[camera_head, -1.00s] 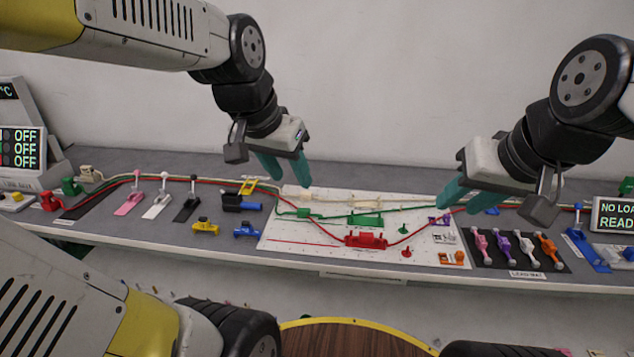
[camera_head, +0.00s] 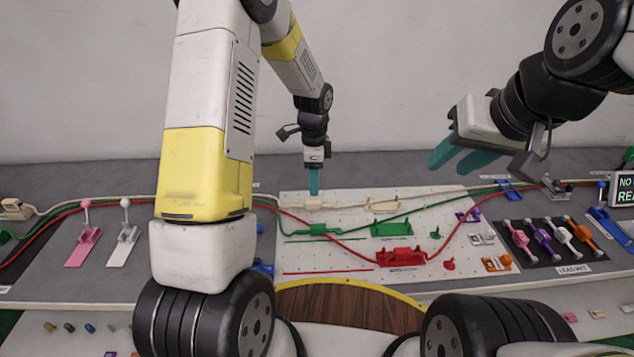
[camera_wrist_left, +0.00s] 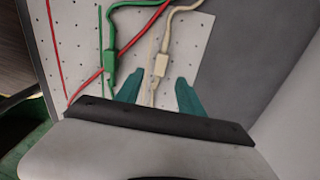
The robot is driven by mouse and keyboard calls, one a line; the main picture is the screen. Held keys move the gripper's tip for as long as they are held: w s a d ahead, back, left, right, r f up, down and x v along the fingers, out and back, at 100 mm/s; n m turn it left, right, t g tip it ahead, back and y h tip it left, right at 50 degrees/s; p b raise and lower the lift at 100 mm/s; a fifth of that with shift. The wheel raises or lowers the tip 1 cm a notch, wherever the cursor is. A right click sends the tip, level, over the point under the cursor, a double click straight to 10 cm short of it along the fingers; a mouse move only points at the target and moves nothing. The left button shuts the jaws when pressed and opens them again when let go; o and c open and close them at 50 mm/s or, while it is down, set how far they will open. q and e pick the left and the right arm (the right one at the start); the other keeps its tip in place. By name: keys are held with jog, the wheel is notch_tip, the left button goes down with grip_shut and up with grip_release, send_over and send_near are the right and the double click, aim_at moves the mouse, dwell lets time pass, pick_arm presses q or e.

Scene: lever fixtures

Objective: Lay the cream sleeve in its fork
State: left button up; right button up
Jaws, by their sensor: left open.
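The cream sleeve (camera_head: 313,204) is a small block on the cream cable at the back left of the white pegboard. The cream fork (camera_head: 383,206) stands to its right, apart from it. My left gripper (camera_head: 314,192) points down right at the sleeve. In the left wrist view the sleeve (camera_wrist_left: 160,66) shows just beyond and between the open teal fingertips (camera_wrist_left: 158,84), with no clear grip on it. My right gripper (camera_head: 447,166) hangs empty above the right back of the board, its fingers apart.
A green sleeve (camera_head: 319,229) lies in front of the cream one, with a green fork (camera_head: 392,229) to its right. A red fork (camera_head: 401,257) stands at the front. Cables cross the board. My left forearm covers the bench left of it.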

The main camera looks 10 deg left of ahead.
aim_at(313, 201)
pick_arm(q)
jog(key=f, duration=0.7)
jog(key=shift+a+f, duration=0.15)
jog(key=shift+a, duration=0.05)
jog(key=shift+c, duration=0.3)
grip_shut()
